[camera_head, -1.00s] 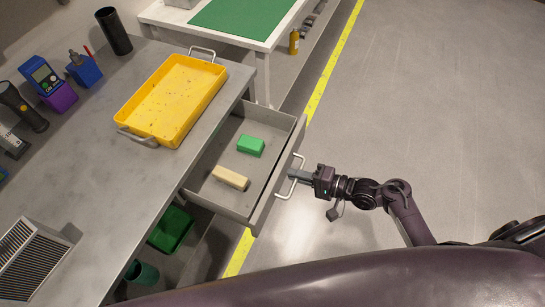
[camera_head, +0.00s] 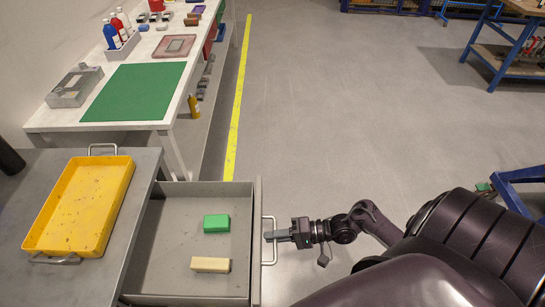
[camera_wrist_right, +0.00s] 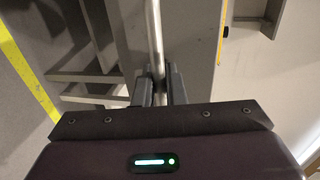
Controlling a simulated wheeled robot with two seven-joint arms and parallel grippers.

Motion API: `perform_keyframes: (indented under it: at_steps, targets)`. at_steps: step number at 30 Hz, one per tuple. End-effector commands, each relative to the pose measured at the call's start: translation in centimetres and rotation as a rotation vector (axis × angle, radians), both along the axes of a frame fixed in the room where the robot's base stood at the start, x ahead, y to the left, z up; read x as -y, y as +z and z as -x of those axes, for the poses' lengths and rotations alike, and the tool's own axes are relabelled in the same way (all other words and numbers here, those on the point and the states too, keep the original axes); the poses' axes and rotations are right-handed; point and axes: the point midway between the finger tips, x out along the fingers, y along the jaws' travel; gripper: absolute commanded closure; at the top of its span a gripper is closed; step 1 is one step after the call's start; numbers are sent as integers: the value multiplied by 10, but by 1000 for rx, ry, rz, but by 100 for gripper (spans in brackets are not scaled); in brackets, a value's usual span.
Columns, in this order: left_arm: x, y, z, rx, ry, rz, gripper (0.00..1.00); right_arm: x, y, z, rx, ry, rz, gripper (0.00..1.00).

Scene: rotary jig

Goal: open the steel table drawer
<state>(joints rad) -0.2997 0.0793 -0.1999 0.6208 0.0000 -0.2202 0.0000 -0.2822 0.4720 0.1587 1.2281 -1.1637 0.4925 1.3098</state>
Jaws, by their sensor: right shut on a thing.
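The steel table drawer (camera_head: 167,237) stands pulled out from the steel table (camera_head: 139,222). A green block (camera_head: 216,223) and a cream block (camera_head: 210,265) lie inside it. My right gripper (camera_head: 268,236) is at the drawer's front, shut on the bar handle (camera_head: 274,253). In the right wrist view the handle bar (camera_wrist_right: 154,40) runs between the two fingers of the gripper (camera_wrist_right: 159,84). My left gripper is not in view.
A yellow tray (camera_head: 77,205) with wire handles sits on the steel table, left of the drawer. A white table with a green mat (camera_head: 136,91) stands behind. A blue-framed bench (camera_head: 492,47) is at far right. The floor (camera_head: 330,110) between is clear.

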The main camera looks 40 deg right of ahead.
Motion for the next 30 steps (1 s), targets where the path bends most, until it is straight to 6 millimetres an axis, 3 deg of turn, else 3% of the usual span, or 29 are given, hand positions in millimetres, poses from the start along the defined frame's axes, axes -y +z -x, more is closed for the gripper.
perform_keyframes:
  at_steps: [3,4,7,17,30]
  targets:
    - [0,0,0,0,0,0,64,0,-1,0,-2,1,0,100]
    - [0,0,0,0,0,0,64,0,0,0,-2,1,0,87]
    - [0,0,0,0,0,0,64,0,0,0,-2,1,0,75]
    - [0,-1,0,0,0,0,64,3,0,3,-2,0,1,75]
    - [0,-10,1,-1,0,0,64,55,12,40,-2,1,2,75]
